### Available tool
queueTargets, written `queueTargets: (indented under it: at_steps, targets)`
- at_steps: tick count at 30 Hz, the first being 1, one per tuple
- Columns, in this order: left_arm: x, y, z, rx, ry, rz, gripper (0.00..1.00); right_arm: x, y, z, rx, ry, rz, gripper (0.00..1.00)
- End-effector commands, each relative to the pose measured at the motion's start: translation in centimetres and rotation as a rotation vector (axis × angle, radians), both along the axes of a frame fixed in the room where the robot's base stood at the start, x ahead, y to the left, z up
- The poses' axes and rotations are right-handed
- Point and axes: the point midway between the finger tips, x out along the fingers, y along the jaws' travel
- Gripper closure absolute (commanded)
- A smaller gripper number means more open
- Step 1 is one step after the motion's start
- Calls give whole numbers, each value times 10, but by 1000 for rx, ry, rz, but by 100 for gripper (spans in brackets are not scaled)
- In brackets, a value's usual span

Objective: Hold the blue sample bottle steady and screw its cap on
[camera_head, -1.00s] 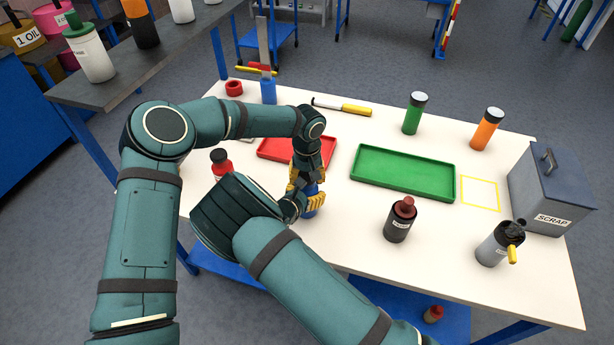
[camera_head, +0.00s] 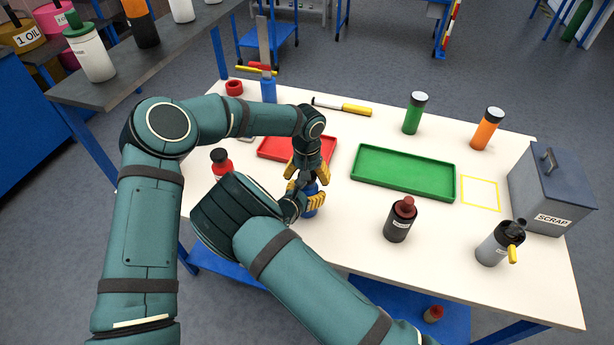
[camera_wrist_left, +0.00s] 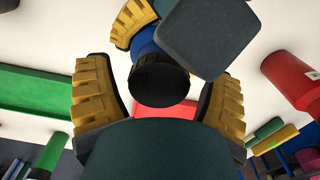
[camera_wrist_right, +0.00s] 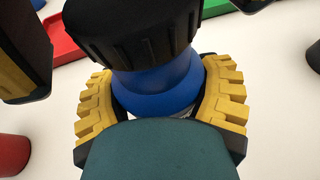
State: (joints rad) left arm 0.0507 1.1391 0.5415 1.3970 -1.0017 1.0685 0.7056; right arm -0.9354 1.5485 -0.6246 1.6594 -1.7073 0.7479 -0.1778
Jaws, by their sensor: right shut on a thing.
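The blue sample bottle (camera_wrist_right: 158,88) stands upright between the yellow pads of my right gripper (camera_wrist_right: 161,104), which is shut on it low down. Its black ribbed cap (camera_wrist_right: 132,32) sits on top of the bottle; how tightly it is seated I cannot tell. In the left wrist view the cap (camera_wrist_left: 159,80) lies between the widely spread fingers of my left gripper (camera_wrist_left: 157,98), with gaps on both sides. In the head view my left gripper (camera_head: 307,174) is over the bottle, with its fingers apart, and hides the cap.
A red tray (camera_head: 268,148) lies behind the grippers and a green tray (camera_head: 405,172) to the right. A red bottle (camera_head: 222,163) stands at left, a dark bottle (camera_head: 401,220) at right. The scrap bin (camera_head: 552,195) is at the far right. Bare table lies between them.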

Motion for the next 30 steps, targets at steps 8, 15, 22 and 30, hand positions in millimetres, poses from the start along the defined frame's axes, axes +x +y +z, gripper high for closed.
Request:
queueTargets:
  at_steps: [8,15,22,30]
  targets:
    - [0,0,2,0,0,1,19,0,0,0,-1,1,-1,100]
    - [0,0,28,1,-2,0,19,0,0,0,-1,2,-1,100]
    - [0,0,45,0,0,1,19,0,0,0,-1,2,-1,100]
    - [0,0,45,0,0,9,20,0,0,0,0,1,0,100]
